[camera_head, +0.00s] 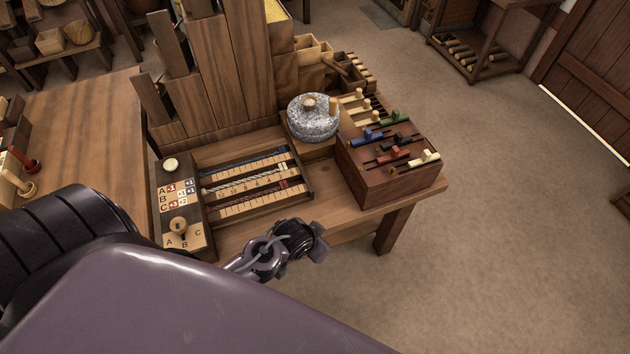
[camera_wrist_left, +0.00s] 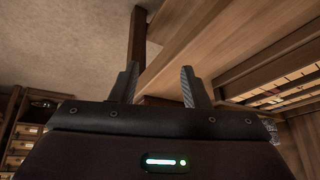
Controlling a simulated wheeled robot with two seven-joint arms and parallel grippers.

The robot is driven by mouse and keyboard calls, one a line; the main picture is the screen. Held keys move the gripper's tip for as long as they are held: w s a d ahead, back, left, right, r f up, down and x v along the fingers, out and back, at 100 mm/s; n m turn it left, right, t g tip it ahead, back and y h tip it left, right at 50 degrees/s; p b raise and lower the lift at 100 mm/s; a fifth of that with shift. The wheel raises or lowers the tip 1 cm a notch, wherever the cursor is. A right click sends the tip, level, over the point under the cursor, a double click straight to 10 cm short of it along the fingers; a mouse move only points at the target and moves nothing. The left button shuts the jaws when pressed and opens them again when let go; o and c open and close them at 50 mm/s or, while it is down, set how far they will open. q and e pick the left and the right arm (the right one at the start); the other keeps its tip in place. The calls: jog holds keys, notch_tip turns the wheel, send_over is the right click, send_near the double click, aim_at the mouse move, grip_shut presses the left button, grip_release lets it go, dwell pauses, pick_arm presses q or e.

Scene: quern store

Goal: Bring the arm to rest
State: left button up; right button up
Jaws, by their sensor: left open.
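My left arm comes in from the left and fills much of the lower left of the head view. My left gripper (camera_head: 305,241) is small and partly hidden there, just off the front edge of the wooden bench (camera_head: 240,225). In the left wrist view, my left gripper (camera_wrist_left: 159,84) has its two ribbed fingers apart, with nothing between them. The bench's pale underside and front rail (camera_wrist_left: 200,45) lie just beyond the fingers, and a dark leg (camera_wrist_left: 137,38) stands behind them. My right gripper is in neither view.
On the bench are a lettered panel (camera_head: 181,207), a slotted scale board (camera_head: 255,187), a grey round quern (camera_head: 313,122) and a slider box (camera_head: 393,160) with coloured knobs. Open floor (camera_head: 520,230) lies to the right. A side table (camera_head: 75,120) stands left.

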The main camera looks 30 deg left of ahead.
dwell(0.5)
pick_arm(q)
jog(key=s+a+f+g, duration=0.2)
jog(key=s+f, duration=0.7)
jog(key=f, duration=0.3)
jog(key=s+a+f+g, duration=0.1)
jog(key=s+f, duration=0.7)
jog(key=f, duration=0.4)
jog(key=s+f+g, duration=0.1)
jog(key=s+f, duration=0.4)
jog(key=s, duration=0.6)
jog(key=shift+f+g, duration=0.15)
jog(key=shift+g, duration=0.15)
